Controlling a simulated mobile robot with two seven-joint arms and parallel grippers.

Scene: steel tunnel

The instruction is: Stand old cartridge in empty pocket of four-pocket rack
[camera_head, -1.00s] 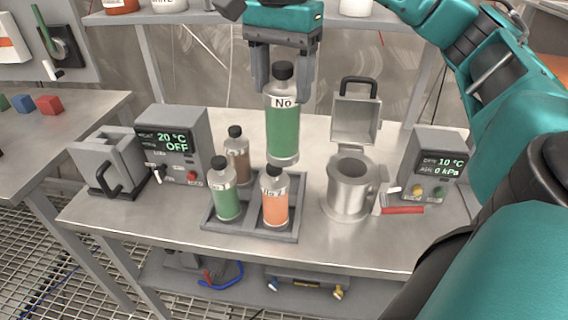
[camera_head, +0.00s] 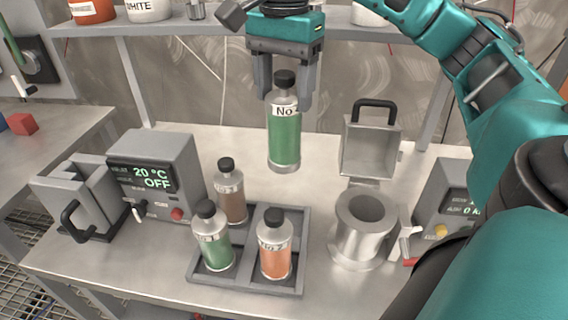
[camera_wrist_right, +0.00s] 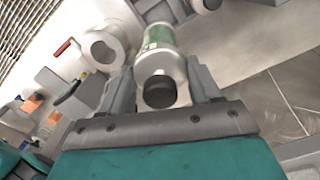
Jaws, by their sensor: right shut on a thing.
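My right gripper (camera_head: 284,88) is shut on a green-banded cartridge (camera_head: 284,138) with a black cap and a label starting "No". It hangs upright in the air above and behind the four-pocket rack (camera_head: 246,282); the cartridge also shows in the right wrist view (camera_wrist_right: 160,58). The rack holds a green cartridge (camera_head: 213,243) at front left, an orange cartridge (camera_head: 275,254) at front right and a brown cartridge (camera_head: 230,196) at back left. The back right pocket (camera_head: 287,219) looks empty. My left gripper is not in view.
A steel pot (camera_head: 362,228) with its lid raised stands right of the rack. A control box reading 20 °C OFF (camera_head: 156,178) and a grey clamp-like holder (camera_head: 84,200) stand left. Another control box (camera_head: 446,205) is partly behind my right arm. A shelf (camera_head: 180,24) runs behind.

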